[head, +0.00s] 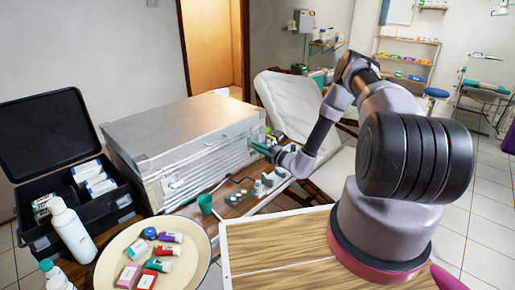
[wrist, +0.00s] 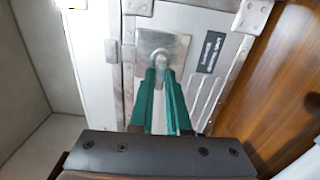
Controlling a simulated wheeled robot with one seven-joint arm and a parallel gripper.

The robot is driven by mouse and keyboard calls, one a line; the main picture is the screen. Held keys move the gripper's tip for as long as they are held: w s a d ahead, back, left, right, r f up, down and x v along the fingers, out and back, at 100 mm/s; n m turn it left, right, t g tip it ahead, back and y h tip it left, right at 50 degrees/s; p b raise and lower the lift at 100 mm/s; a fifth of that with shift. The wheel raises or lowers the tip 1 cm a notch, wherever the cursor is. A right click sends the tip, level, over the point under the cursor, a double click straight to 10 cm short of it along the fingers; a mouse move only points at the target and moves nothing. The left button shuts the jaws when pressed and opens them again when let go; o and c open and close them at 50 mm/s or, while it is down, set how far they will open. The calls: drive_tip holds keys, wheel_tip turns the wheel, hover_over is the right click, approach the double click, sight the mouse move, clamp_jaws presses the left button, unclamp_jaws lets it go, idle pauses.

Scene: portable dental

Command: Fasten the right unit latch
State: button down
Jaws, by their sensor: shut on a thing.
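The dental unit is a silver metal case (head: 185,125) on the wooden table in the head view. My gripper (head: 262,147) is at the right end of its front face. In the wrist view, the green fingers of my gripper (wrist: 160,72) are close together at a metal latch (wrist: 174,44) with a squarish plate on the case. They are shut on the latch's small rounded part, which the fingertips mostly hide. A dark printed label (wrist: 211,53) is on the panel beside the latch. In the head view my gripper hides the latch.
An open black case (head: 60,185) with boxes stands left of the unit. A white reclining chair (head: 285,100) stands behind my arm.

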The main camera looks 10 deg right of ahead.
drive_tip(key=shift+s+m, duration=0.1)
drive_tip(key=shift+m, duration=0.2)
drive_tip(key=c, duration=0.9)
unclamp_jaws()
drive_tip(key=shift+d, duration=0.1)
drive_tip(key=v, duration=1)
drive_tip(key=shift+s+d, duration=0.15)
drive_tip(key=shift+s, duration=0.15)
drive_tip(key=shift+r, duration=0.1)
